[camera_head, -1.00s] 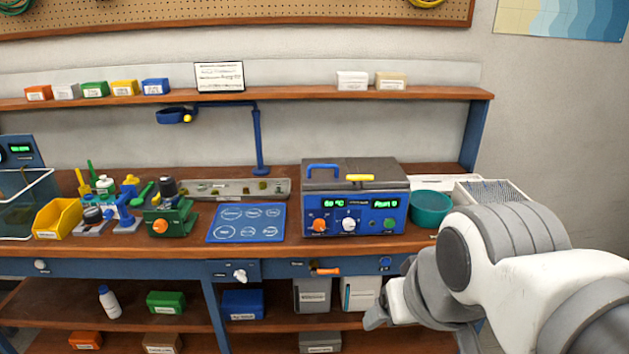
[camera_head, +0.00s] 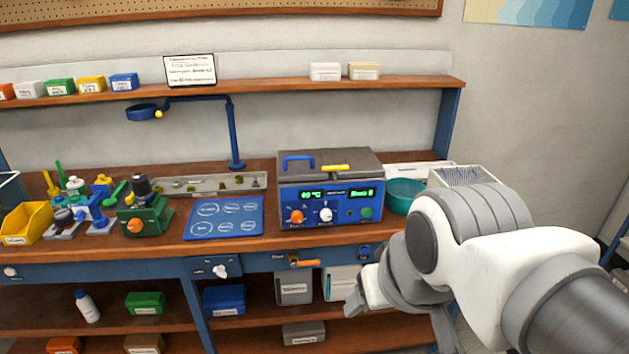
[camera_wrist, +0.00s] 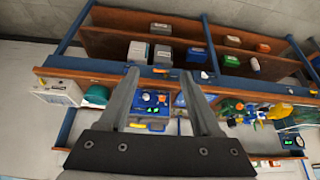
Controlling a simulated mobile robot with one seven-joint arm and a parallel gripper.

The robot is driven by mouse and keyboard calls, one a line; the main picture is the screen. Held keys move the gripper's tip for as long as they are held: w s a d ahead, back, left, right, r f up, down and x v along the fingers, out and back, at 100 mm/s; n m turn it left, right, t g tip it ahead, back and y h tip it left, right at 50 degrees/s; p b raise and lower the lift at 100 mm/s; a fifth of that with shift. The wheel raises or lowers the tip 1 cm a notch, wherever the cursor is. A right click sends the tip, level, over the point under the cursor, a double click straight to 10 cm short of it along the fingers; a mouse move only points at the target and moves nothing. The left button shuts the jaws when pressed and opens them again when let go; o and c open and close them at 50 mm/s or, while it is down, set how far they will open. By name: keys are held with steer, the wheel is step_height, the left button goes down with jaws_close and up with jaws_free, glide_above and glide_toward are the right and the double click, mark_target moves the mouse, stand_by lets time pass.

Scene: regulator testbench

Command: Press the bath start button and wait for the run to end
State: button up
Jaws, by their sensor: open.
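The bath (camera_head: 330,187) is a grey-topped box with a blue front panel, standing on the bench right of centre. Its panel has two lit green displays, an orange knob (camera_head: 296,217), a white knob (camera_head: 326,214) and a green button (camera_head: 366,213) at the right. The display text is too small to read surely. My gripper (camera_head: 355,300) is in front of and below the bench front, apart from the bath. In the wrist view my gripper (camera_wrist: 162,75) is open and empty, with the bath (camera_wrist: 150,104) upside down beyond the fingers.
A teal bowl (camera_head: 404,197) and a white basket (camera_head: 462,176) stand right of the bath. A blue mat (camera_head: 224,217) lies to its left, then a green fixture (camera_head: 145,214) and a yellow bin (camera_head: 27,222). An orange handle (camera_head: 304,263) sticks out below the bench edge.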

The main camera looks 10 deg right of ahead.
jaws_close()
stand_by(1.4)
